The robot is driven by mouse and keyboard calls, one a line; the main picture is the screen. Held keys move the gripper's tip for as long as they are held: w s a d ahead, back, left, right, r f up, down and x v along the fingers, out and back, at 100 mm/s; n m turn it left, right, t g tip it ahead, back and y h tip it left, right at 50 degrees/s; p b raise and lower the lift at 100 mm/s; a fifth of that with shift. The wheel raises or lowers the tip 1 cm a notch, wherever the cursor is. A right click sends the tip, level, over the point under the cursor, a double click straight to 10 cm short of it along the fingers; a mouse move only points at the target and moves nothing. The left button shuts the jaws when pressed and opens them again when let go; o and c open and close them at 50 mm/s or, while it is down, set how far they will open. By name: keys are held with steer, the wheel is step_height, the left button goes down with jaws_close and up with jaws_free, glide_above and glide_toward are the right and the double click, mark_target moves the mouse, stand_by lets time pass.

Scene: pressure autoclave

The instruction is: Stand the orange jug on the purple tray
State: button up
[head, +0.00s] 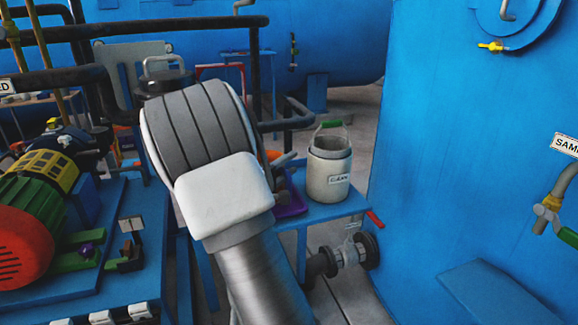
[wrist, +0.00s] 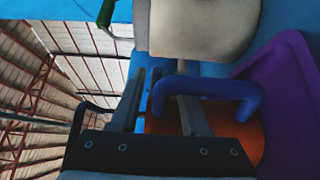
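The orange jug (wrist: 247,143) is close in front of my gripper (wrist: 166,75) in the wrist view, mostly hidden behind its palm and the jug's blue handle (wrist: 215,90). My gripper's two grey fingers are apart, with part of the handle between them. A gap seems to show beside the handle. The purple tray (wrist: 283,85) lies right beside the jug; I cannot tell whether the jug touches it. In the head view my arm hides most of this; a bit of the orange jug (head: 273,156) and the purple tray's edge (head: 292,207) show.
A cream pail (head: 329,172) with a green-gripped handle stands on the blue bench (head: 340,208), close to the jug; it also fills the top of the wrist view (wrist: 200,25). A large blue vessel (head: 460,150) is at right. A pump with a red end (head: 25,240) is at left.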

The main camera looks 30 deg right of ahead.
steer(key=shift+r, duration=0.1)
steer(key=p+v, duration=0.2)
steer(key=v, duration=1)
steer(key=s+m+g+y, duration=0.5)
steer(key=s+g+y, duration=0.1)
steer(key=s, duration=1)
steer(key=s+a+r+t+y, duration=0.2)
steer(key=s+a+y, duration=0.2)
steer(key=a, duration=0.3)
steer(key=s+a+r+t+y, duration=0.2)
steer(key=s+a+y, duration=0.2)
steer(key=a+y, duration=0.2)
steer(key=shift+a+n+t+y, duration=0.3)
steer(key=shift+a+t, duration=0.1)
steer(key=shift+a, duration=0.85)
steer(key=shift+s+r, duration=0.1)
